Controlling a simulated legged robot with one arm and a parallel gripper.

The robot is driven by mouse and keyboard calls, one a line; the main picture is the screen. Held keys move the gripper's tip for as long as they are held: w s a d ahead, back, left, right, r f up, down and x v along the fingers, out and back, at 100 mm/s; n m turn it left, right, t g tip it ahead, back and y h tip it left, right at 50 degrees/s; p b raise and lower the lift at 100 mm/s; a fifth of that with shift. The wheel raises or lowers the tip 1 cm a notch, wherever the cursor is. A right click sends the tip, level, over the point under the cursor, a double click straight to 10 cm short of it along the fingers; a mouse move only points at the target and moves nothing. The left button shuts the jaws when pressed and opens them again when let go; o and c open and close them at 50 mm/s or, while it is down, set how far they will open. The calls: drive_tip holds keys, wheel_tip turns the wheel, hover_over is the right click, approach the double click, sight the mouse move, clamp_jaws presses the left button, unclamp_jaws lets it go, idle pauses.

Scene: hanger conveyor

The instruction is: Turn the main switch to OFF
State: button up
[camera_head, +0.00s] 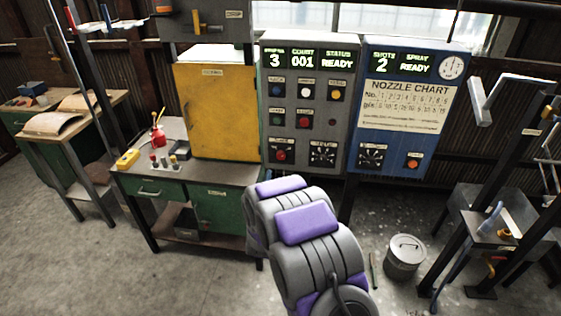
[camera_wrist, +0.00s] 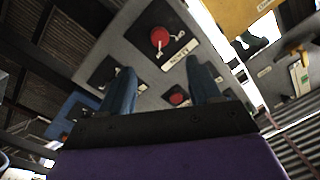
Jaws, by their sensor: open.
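A red rotary knob (camera_head: 281,156) on a black plate sits at the lower left of the grey control panel (camera_head: 292,92). It looks like the main switch, but its label is too small to read. The same red knob (camera_wrist: 160,37) shows in the wrist view, which is roughly upside down; its setting is not readable. My gripper (camera_wrist: 158,67) is open and empty, facing the panel. The knob lies beyond the fingertips, between their lines, with no visible contact. In the head view my arm hides the gripper.
A black dial (camera_head: 322,154) sits right of the knob, and a red button (camera_head: 304,122) above. A blue nozzle-chart panel (camera_head: 412,105) stands at right, a yellow cabinet (camera_head: 215,110) at left. A green bench (camera_head: 185,180) and a lidded bucket (camera_head: 404,257) stand low.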

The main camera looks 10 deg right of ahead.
sight(281, 157)
drive_tip(key=x, duration=0.5)
drive_tip(key=d+b+x, duration=0.1)
drive_tip(key=x, duration=0.2)
drive_tip(key=w, duration=0.2)
drive_tip(key=shift+w+b, duration=0.3)
drive_tip(key=shift+w, duration=0.1)
drive_tip(key=shift+w+a, duration=0.3)
drive_tip(key=shift+w, duration=0.3)
drive_tip(key=shift+d, duration=0.75)
drive_tip(key=shift+c, duration=0.3)
drive_tip(key=shift+a, duration=0.45)
drive_tip(key=c, duration=1)
drive_tip(key=shift+d, duration=0.1)
